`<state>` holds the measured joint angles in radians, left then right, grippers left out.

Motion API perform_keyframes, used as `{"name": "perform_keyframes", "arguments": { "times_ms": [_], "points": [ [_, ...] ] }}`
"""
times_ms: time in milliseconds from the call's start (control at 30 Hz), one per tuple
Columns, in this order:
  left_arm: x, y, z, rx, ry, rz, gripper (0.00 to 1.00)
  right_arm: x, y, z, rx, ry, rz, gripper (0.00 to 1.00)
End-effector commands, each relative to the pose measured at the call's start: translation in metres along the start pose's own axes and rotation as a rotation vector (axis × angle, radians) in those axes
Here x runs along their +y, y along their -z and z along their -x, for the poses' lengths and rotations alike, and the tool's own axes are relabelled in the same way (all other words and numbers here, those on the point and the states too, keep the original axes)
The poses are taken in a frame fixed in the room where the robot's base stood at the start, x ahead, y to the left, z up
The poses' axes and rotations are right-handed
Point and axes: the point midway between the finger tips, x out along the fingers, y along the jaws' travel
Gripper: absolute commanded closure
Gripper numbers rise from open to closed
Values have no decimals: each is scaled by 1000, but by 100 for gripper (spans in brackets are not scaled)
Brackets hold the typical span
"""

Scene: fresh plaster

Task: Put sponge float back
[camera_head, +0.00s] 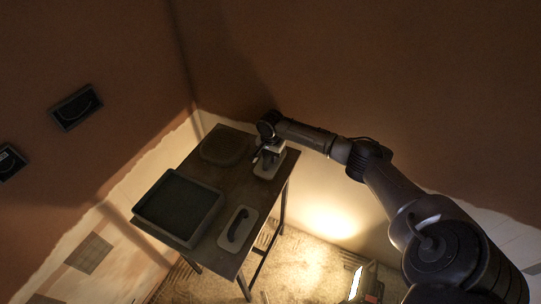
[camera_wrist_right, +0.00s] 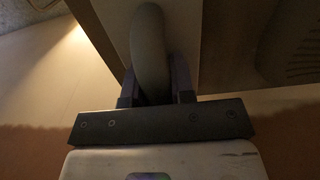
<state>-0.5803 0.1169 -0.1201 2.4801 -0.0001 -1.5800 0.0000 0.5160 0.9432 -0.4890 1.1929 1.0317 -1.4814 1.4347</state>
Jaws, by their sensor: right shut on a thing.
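My right gripper (camera_head: 268,153) is shut on the handle of a pale, flat-based float, which I take to be the sponge float (camera_head: 280,168), at the table's right back edge. In the right wrist view its curved grey handle (camera_wrist_right: 150,45) sits between the dark fingers of my gripper (camera_wrist_right: 155,92), with the pale base behind it. Whether the base touches the tabletop or hangs just above it I cannot tell. My left gripper is not in view.
The dark wooden table (camera_head: 208,178) stands near the wall corner. It holds a dark-filled tray (camera_head: 160,228), another pale float with a dark handle (camera_head: 250,220) at the front, and a dark rounded object (camera_head: 224,146) at the back. A lit work lamp (camera_head: 357,283) stands on the floor.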

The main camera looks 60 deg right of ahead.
Motion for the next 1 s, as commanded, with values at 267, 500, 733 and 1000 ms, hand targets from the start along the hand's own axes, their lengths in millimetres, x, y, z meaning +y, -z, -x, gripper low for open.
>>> {"name": "perform_keyframes", "arguments": {
  "times_ms": [267, 500, 733, 1000],
  "points": [
    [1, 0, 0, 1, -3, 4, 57, 0, 0, 0, 0, 1, 0, 66],
    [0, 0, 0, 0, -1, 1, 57, 0, 0, 0, 0, 1, 0, 48],
    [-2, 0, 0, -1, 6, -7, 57, 0, 0, 0, 0, 0, 0, 48],
    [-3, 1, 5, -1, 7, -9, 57, 0, 0, 4, 0, 0, 0, 48]
  ]
}}
